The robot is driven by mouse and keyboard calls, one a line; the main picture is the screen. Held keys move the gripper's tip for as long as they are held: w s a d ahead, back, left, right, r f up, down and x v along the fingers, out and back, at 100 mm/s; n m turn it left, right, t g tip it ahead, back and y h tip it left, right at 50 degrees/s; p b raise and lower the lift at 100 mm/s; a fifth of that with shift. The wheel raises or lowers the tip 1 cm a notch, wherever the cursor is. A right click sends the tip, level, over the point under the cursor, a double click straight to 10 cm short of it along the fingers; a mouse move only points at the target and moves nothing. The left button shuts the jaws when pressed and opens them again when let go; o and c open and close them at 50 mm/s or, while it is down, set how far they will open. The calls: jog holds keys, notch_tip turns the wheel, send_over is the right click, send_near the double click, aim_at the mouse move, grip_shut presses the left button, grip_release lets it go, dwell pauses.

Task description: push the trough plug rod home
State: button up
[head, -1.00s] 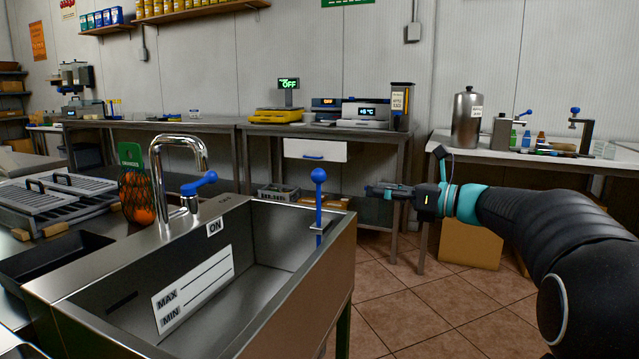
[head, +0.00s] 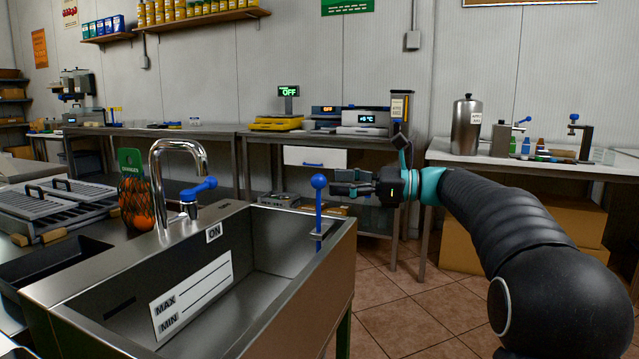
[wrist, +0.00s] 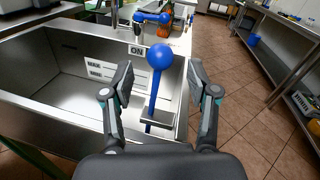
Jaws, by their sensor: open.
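The trough plug rod is a blue upright rod with a ball knob (head: 318,181). It stands at the right end of the steel trough (head: 300,300), passing a small bracket (head: 318,238) at the rim. In the wrist view the blue knob (wrist: 160,56) is between and just beyond the two open fingers. My gripper (head: 335,182) is level with the knob, coming from the right, open and holding nothing. In the wrist view my gripper (wrist: 158,84) has a finger on each side of the rod, with gaps visible. The rod's lower end is hidden.
A chrome tap (head: 180,150) with a blue lever (head: 198,188) stands behind the trough's left part. A bench (head: 350,155) with scales stands behind my gripper. The tiled floor right of the trough is clear.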

aim_at(319, 181)
jog(key=shift+w+a, duration=0.2)
jog(key=shift+a, duration=1.05)
jog(key=shift+w+a, duration=0.2)
jog(key=shift+a, duration=1)
